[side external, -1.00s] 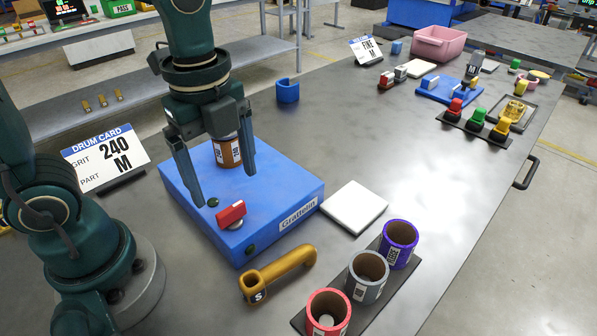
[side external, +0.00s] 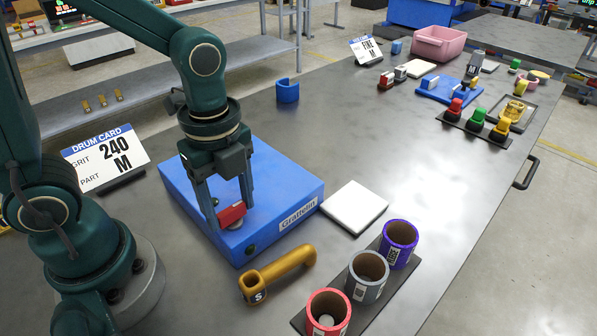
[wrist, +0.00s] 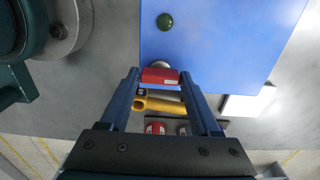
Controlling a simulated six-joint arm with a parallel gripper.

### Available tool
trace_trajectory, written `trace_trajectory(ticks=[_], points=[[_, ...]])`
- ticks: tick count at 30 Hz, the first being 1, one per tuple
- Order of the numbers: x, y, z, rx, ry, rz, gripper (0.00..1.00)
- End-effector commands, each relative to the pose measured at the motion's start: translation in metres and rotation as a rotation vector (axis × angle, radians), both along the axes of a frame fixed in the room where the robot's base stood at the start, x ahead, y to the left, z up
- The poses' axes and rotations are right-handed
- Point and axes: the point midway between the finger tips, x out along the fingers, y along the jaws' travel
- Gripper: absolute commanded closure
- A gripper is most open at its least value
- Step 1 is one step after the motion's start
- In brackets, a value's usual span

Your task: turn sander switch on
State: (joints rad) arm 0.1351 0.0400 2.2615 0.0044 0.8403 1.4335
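The sander is a blue box (side external: 285,180) with a "Grattelin" label on its front. Its red switch (side external: 231,214) is a bar on a pale round base near the box's front left corner. My gripper (side external: 229,217) points down over it, with one finger at each end of the bar. In the wrist view the red switch (wrist: 160,76) fills the space between the fingertips (wrist: 160,73), which appear to touch its ends. A dark green dome (wrist: 165,21) on the box top stands near the switch. My gripper hides part of the box top.
A mustard handle-shaped part (side external: 278,273) lies in front of the box. Red, grey and purple cylinders (side external: 367,276) stand on a dark strip at front right. A white pad (side external: 354,207) lies right of the box, a drum card (side external: 105,160) stands left. The table's middle right is clear.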

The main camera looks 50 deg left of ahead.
Motion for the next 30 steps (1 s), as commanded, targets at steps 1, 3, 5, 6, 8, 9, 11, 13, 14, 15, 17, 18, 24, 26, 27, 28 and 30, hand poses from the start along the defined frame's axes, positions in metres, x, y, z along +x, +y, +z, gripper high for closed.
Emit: trace_trajectory(ticks=[1,3,5,6,8,9,11,13,14,15,17,18,24,26,27,28,30], points=[[0.0,0.0,0.0001,0.0,0.0,0.0,0.6],[0.0,0.0,0.0002,0.0,0.0,0.0,0.86],[0.0,0.0,0.0002,0.0,0.0,0.0,0.96],[0.0,0.0,0.0002,0.0,0.0,0.001,0.96],[-0.0001,0.0,0.0003,0.0,0.0,0.004,0.96],[-0.0001,0.0,0.0003,0.0,0.0,0.007,0.96],[-0.0001,0.0001,0.0003,-0.001,0.001,0.017,0.96],[-0.0001,0.0001,0.0004,-0.001,0.001,0.037,0.96],[-0.0001,0.0001,0.0004,-0.001,0.001,0.047,0.96],[-0.0001,0.0001,0.0004,-0.002,0.001,0.064,0.96],[0.0,0.0001,0.0004,-0.003,0.001,0.095,0.96],[0.0,0.0002,0.0004,-0.003,0.001,0.12,0.96],[0.0,0.0002,0.0005,-0.003,0.0,0.281,0.96],[0.0,0.0002,0.0005,-0.003,0.0,0.338,0.96],[0.0,0.0003,0.0005,-0.003,0.0,0.376,0.96],[0.0,0.0003,0.0005,-0.003,0.0,0.405,0.96],[0.0,0.0003,0.0005,-0.003,-0.001,0.471,0.96]])
